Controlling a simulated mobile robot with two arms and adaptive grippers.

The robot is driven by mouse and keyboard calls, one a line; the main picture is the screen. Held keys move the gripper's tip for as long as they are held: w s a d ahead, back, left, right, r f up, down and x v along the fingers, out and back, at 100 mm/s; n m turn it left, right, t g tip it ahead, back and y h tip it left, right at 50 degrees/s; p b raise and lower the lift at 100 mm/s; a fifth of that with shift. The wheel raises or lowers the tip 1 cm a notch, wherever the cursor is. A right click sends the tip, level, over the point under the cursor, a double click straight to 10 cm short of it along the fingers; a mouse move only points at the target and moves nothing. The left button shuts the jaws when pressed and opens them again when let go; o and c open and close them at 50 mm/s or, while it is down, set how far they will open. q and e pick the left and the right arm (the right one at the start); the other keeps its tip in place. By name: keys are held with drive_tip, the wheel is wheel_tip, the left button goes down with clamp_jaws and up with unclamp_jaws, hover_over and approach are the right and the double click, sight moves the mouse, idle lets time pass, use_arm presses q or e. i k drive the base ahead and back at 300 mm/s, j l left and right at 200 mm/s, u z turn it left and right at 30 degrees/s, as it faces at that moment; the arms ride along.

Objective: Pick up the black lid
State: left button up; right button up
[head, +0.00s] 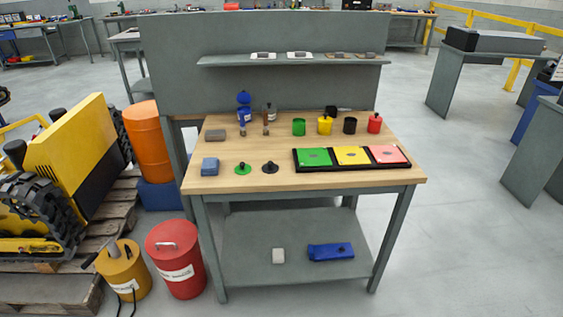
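The black lid (270,168) is a small dark disc with a raised knob. It lies on the wooden table top (225,183) near the front edge, in the middle of the head view. A similar green lid (243,170) lies just left of it, apart from it. Nothing covers the black lid. Neither of my grippers shows in this view.
A black tray (340,167) with green, yellow and red panels sits right of the lids. A blue-grey block (210,166) lies to the left. Several coloured containers stand behind, including a black one (350,125). A red canister (178,262) stands on the floor left of the table.

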sight(270, 167)
drive_tip(key=i+j+z, duration=0.2)
drive_tip(key=i, duration=0.35)
drive_tip(key=i+j+z, duration=0.2)
drive_tip(key=i+j, duration=0.25)
